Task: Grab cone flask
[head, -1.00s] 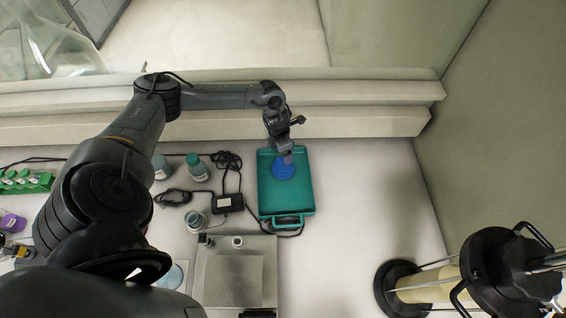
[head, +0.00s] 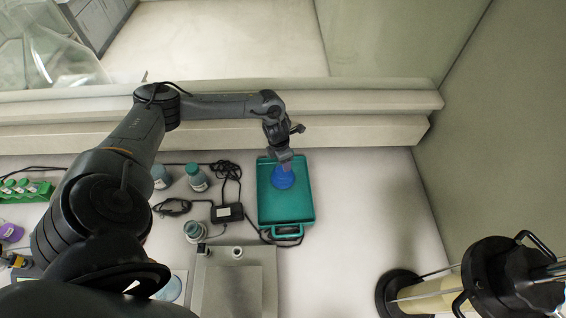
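A blue round-based vessel (head: 282,179), which looks like the cone flask with blue content, stands in the upper part of a teal tray (head: 285,208). My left arm reaches across from the left, and its gripper (head: 286,164) is at the upper edge of the blue vessel, overlapping its top in this view. The fingers are too small and dark to tell whether they are open or shut on the neck. My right gripper is not in view.
Teal-labelled bottles (head: 196,178) and a black power adapter (head: 227,213) with cables lie left of the tray. A metal-topped device (head: 233,290) stands below. A green tube rack (head: 25,190) is at far left. The bench right of the tray is clear.

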